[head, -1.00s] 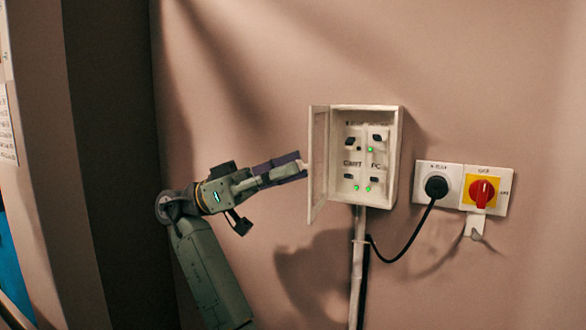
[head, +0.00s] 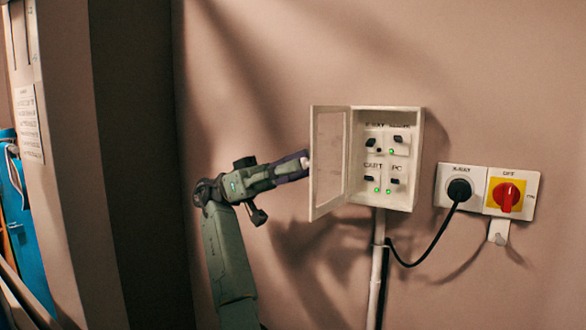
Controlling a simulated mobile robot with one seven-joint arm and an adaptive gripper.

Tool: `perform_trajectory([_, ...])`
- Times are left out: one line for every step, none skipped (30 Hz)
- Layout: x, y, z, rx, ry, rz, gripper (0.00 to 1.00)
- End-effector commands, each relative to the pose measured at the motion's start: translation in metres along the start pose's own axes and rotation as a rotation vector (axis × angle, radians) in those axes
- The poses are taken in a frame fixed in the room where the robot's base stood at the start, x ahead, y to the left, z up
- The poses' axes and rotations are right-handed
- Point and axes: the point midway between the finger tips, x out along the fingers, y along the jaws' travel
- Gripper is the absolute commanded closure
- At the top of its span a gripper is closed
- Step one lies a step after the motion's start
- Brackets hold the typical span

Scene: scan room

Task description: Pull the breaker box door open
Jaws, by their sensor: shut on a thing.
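The white breaker box (head: 417,150) is mounted on the wall right of centre. Its door (head: 329,165) is hinged on the left and stands swung out to the left, with a pale window panel. The inside shows several dark switches and green lights. My gripper (head: 302,166) is to the left of the door, at its outer side near mid-height, with its jaws shut at the door. The exact grip point is small and partly hidden, so I cannot make out the handle clearly.
Right of the box are a socket with a black plug (head: 459,190) and a red rotary switch (head: 507,196) on a yellow plate. A black cable and a pale conduit (head: 377,270) run below the box. A dark recess lies left of my arm.

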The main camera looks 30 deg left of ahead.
Motion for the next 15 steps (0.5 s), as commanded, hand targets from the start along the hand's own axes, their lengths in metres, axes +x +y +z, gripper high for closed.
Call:
perform_trajectory([0.0010,-0.0008,-0.0015,0.000,0.002,-0.002,1.00])
perform_trajectory([0.0010,-0.0009,-0.0015,0.000,0.002,-0.003,1.00])
perform_trajectory([0.0011,-0.0009,-0.0015,0.000,0.002,-0.003,1.00])
perform_trajectory([0.0012,-0.0009,-0.0015,0.000,0.002,-0.003,1.00])
perform_trajectory([0.0012,-0.0009,-0.0016,0.000,0.002,-0.003,1.00])
perform_trajectory([0.0012,-0.0010,-0.0016,0.000,0.002,-0.003,0.83])
perform_trajectory([0.0013,-0.0010,-0.0016,0.000,0.002,-0.003,0.81])
perform_trajectory([0.0012,-0.0010,-0.0015,0.000,0.002,-0.003,0.79])
perform_trajectory([0.0012,-0.0009,-0.0013,0.000,0.002,-0.002,0.76])
perform_trajectory([0.0011,-0.0008,-0.0012,0.000,0.001,-0.002,0.74])
perform_trajectory([0.0011,-0.0008,-0.0011,0.000,0.001,-0.002,0.72])
perform_trajectory([0.0010,-0.0007,-0.0010,0.000,0.001,-0.002,0.69])
perform_trajectory([0.0009,-0.0006,-0.0009,0.000,0.001,-0.002,0.67])
perform_trajectory([0.0009,-0.0006,-0.0008,0.000,0.001,-0.002,0.65])
perform_trajectory([0.0009,-0.0005,-0.0007,0.000,0.001,-0.001,0.64])
